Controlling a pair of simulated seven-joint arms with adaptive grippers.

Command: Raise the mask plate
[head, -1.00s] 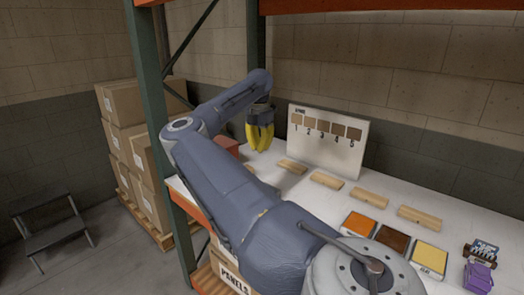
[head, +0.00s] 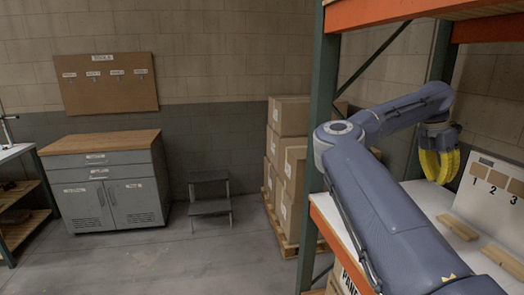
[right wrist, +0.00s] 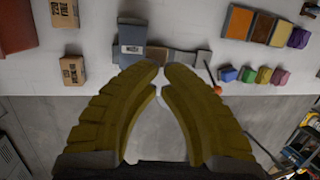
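My right gripper (head: 439,165) has yellow fingers and hangs over the white shelf, left of the numbered board (head: 495,190). In the right wrist view its fingers (right wrist: 162,70) stand apart at the tips with nothing between them. Beyond the tips in that view lies a grey-blue piece (right wrist: 132,36) with a small white label, beside a flat grey and brown strip (right wrist: 182,58). I cannot read the label clearly or tell whether this is the mask plate. No mask plate can be made out in the head view. My left gripper is not in view.
Wooden blocks (head: 459,227) lie before the board. The right wrist view shows colored panels (right wrist: 238,22), small colored blocks (right wrist: 247,75) and small boxes (right wrist: 73,70). Cartons (head: 290,117) stand beside the green rack post (head: 322,95). A grey cabinet (head: 105,185) and step stool (head: 210,205) stand left.

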